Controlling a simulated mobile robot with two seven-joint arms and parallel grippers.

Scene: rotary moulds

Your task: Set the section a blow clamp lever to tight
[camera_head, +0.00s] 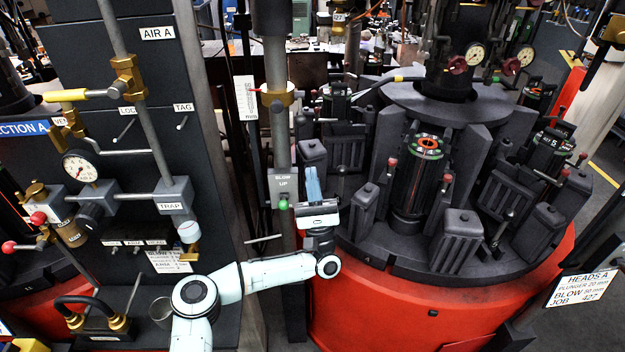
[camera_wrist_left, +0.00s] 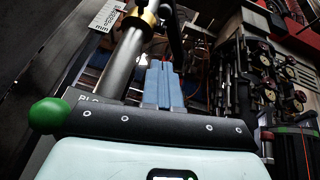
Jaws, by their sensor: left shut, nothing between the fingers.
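My left gripper (camera_head: 312,178) is shut and empty, its blue fingers pointing up beside the post with the BLOW UP box (camera_head: 283,184). In the left wrist view the blue fingers (camera_wrist_left: 163,84) stand together with nothing between them. A green knob (camera_head: 283,204) sits under the box; it also shows at the left of the left wrist view (camera_wrist_left: 48,115). Red-knobbed levers (camera_head: 447,179) stand beside the black mould (camera_head: 410,190), right of my gripper and apart from it. I cannot tell which lever is the section A blow clamp, nor its setting. My right gripper is out of view.
The round black table of moulds stands on a red base (camera_head: 370,305) at the right. A dark panel with gauges, brass valves and an AIR A label (camera_head: 157,33) stands at the left. A HEADS A sign (camera_head: 582,287) hangs at the lower right. Pipes and posts crowd the middle.

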